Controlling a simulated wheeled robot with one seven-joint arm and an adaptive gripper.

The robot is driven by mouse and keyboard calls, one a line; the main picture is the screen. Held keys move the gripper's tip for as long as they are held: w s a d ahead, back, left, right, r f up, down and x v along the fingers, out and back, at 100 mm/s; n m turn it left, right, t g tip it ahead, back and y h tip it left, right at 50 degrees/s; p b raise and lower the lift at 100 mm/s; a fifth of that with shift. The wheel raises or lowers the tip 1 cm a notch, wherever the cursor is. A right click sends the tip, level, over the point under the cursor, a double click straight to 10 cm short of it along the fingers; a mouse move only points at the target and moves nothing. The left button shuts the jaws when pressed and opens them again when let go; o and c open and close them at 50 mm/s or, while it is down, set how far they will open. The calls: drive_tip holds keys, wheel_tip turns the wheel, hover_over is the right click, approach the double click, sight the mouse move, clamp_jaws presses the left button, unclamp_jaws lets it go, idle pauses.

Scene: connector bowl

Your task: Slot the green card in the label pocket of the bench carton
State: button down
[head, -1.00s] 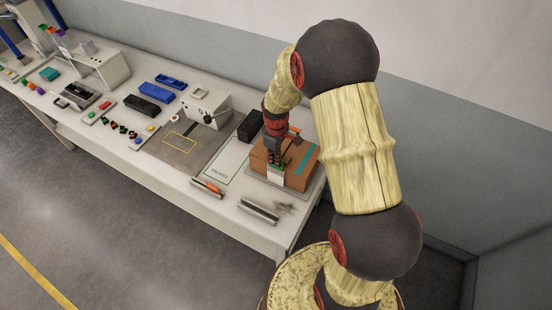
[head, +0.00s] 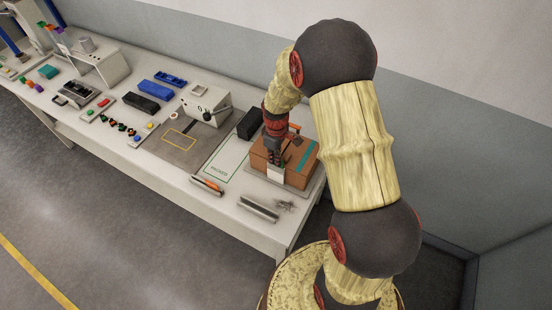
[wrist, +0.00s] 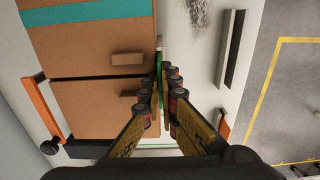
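The brown bench carton (head: 298,179) with a teal stripe stands at the right end of the bench. A white label pocket (head: 276,173) is on its front face. My gripper (head: 275,160) points down at that face, just above the pocket. In the wrist view my gripper (wrist: 161,84) is shut on the green card (wrist: 159,62), seen edge-on as a thin green strip along the carton's side (wrist: 100,60). The card is mostly hidden by the fingers and pocket, so its depth in the pocket cannot be told.
An orange-framed tool (wrist: 42,108) is at the carton's far side. A metal channel (head: 259,209) and a tray with an orange item (head: 208,186) lie near the bench's front edge. A black box (head: 250,124) stands behind. The green-outlined area (head: 226,160) left of the carton is clear.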

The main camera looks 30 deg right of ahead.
drive_tip(key=shift+f, duration=0.25)
drive_tip(key=c, duration=2)
unclamp_jaws()
drive_tip(key=shift+o, duration=0.2)
drive_tip(key=shift+r, duration=0.1)
wheel_tip(320, 180, up, 12)
